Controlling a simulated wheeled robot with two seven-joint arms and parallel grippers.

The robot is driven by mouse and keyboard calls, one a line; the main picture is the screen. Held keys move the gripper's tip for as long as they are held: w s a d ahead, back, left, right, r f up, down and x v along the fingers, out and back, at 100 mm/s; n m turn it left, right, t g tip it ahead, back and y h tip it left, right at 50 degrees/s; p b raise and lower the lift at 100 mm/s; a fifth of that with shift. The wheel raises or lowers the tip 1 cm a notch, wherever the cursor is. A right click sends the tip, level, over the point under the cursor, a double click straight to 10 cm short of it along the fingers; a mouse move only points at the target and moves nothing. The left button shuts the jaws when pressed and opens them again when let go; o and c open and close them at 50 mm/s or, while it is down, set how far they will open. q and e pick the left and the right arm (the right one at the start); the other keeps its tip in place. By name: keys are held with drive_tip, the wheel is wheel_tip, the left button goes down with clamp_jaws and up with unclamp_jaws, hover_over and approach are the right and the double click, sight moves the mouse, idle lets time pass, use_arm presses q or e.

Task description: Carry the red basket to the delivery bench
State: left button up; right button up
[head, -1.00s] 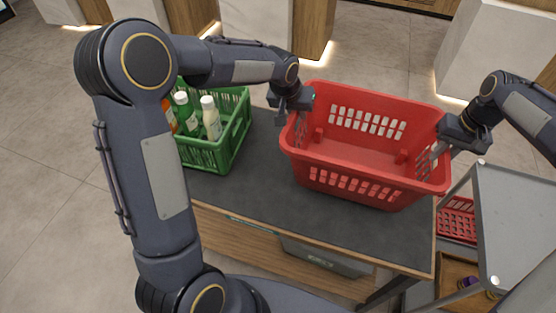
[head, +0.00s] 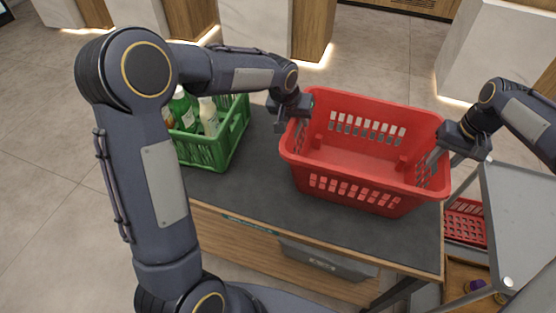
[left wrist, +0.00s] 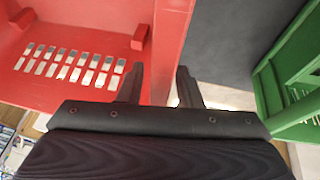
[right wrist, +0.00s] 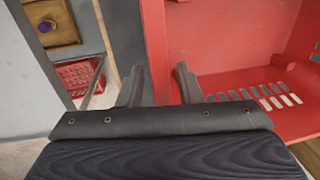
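The red basket (head: 345,165) is upright and empty over the dark counter top (head: 235,190); I cannot tell if its base touches it. My left gripper (head: 292,112) is at its left end wall. In the left wrist view, the fingers (left wrist: 160,88) straddle the red wall and are shut on it. My right gripper (head: 440,148) is at the right end wall. In the right wrist view, the fingers (right wrist: 160,88) are on both sides of that wall, shut on it. I cannot pick out the delivery bench for sure.
A green basket (head: 215,155) with several bottles stands on the counter left of the red one. A grey-topped rack (head: 520,215) stands close at the right, with another red basket (head: 465,228) on a lower level. Pale cabinets (head: 495,60) stand behind, with open floor between.

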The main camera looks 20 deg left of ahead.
use_arm(q)
drive_tip(key=shift+o, duration=0.3)
drive_tip(key=shift+r, duration=0.15)
use_arm(e)
drive_tip(key=shift+o, duration=0.3)
drive_tip(key=shift+r, duration=0.3)
use_arm(q)
drive_tip(key=v, duration=1.1)
drive_tip(key=shift+s+r, duration=0.2)
drive_tip(key=shift+r, duration=0.15)
use_arm(e)
wheel_tip(320, 180, up, 11)
drive_tip(key=d, duration=0.1)
drive_tip(key=shift+d+r, duration=0.15)
drive_tip(key=shift+d, duration=0.2)
use_arm(q)
drive_tip(key=shift+r, duration=0.1)
